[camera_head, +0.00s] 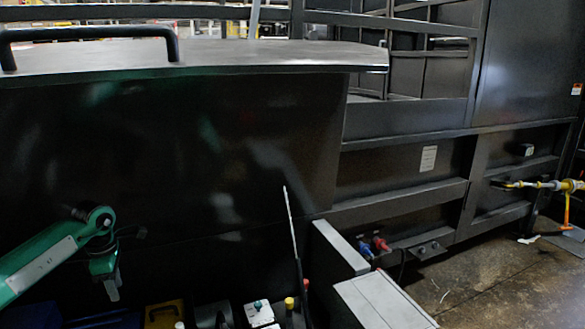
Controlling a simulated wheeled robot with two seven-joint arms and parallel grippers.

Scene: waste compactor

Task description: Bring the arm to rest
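My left arm (40,262) is green and comes in from the lower left. Its wrist bends down at a round joint. My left gripper (112,288) hangs below that joint, pointing down, in front of the dark side of the compactor (180,150). It is small and dim, and I cannot make out whether its fingers are apart or together. I see nothing clearly held in it. My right arm and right gripper are not in view.
The compactor has a flat top (230,55) with a black handle (90,32). A thin upright rod (291,225) stands at the lower middle. A grey box (385,300) and red and blue connectors (372,245) are right of it. Bare floor (480,285) shows at the lower right.

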